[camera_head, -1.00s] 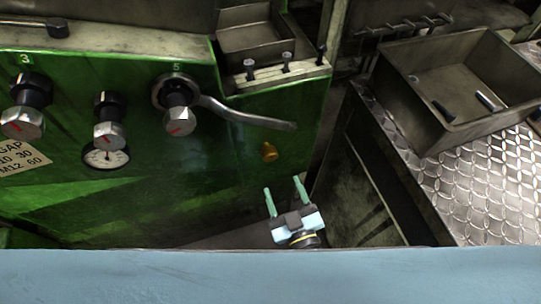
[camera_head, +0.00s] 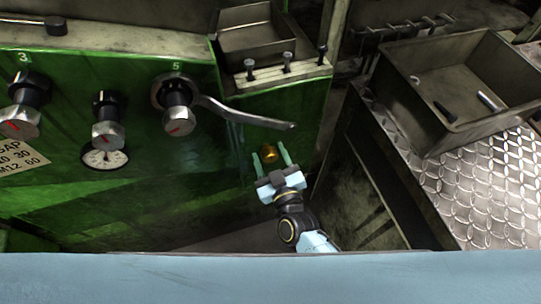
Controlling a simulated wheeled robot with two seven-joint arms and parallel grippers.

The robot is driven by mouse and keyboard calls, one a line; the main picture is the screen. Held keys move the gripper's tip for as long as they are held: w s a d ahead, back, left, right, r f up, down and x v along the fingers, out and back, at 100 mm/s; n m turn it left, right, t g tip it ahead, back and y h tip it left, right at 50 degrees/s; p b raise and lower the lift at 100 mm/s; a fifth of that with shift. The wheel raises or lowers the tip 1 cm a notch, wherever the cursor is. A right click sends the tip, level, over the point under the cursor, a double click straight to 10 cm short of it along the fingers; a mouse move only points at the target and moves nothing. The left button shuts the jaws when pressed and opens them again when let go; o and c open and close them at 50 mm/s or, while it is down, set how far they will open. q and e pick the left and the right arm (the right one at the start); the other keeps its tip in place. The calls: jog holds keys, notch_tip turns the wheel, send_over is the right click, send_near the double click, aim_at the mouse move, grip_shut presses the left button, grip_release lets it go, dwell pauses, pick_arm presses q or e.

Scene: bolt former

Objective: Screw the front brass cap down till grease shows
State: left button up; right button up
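A gap shows between the fingers and the cap, so I cannot see contact. No grease shows around the cap in this view. My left gripper is not in view.
A wrench (camera_head: 235,114) sits on the bolt head marked 5, its handle reaching right above the cap. Several hex bolt heads and a dial gauge (camera_head: 105,158) are to the left. A metal tray (camera_head: 452,128) stands on the tread plate at right.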

jog(key=c, duration=0.8)
jog(key=shift+m, duration=0.4)
jog(key=m, duration=0.7)
jog(key=m+b, duration=0.1)
jog(key=m, duration=0.4)
jog(key=shift+m+b, duration=0.5)
jog(key=shift+m, duration=1.4)
